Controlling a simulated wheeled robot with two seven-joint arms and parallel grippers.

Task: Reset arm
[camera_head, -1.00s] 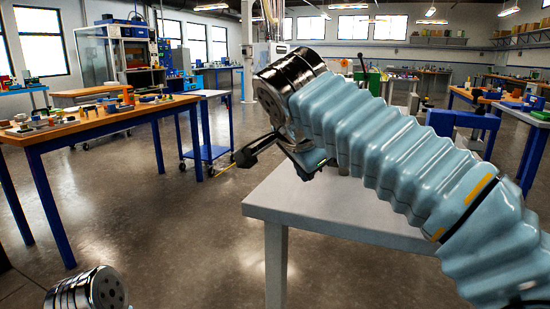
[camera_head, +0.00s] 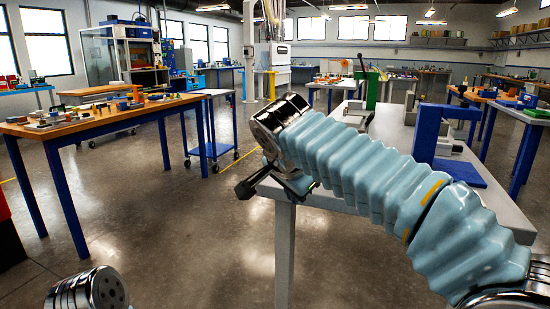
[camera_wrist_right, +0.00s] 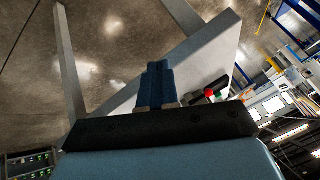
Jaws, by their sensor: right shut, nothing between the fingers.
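My right gripper (camera_head: 242,189) shows in the head view at the end of my right arm, which has pale blue ribbed sleeves and a chrome wrist. The gripper is black and hangs by the near left corner of a grey table (camera_head: 318,196). In the right wrist view its two dark blue fingers (camera_wrist_right: 157,84) are together, with nothing between them. The wrist view shows the table top (camera_wrist_right: 205,62) behind the fingers. Of my left arm only a chrome part shows at the bottom left of the head view. My left gripper is out of view.
A blue stand (camera_head: 428,133) and a green device (camera_head: 370,90) stand on the grey table, beyond my right arm. A wooden bench (camera_head: 98,118) with small parts is at the left. A blue cart (camera_head: 208,150) stands behind. Open floor (camera_head: 150,225) lies between bench and table.

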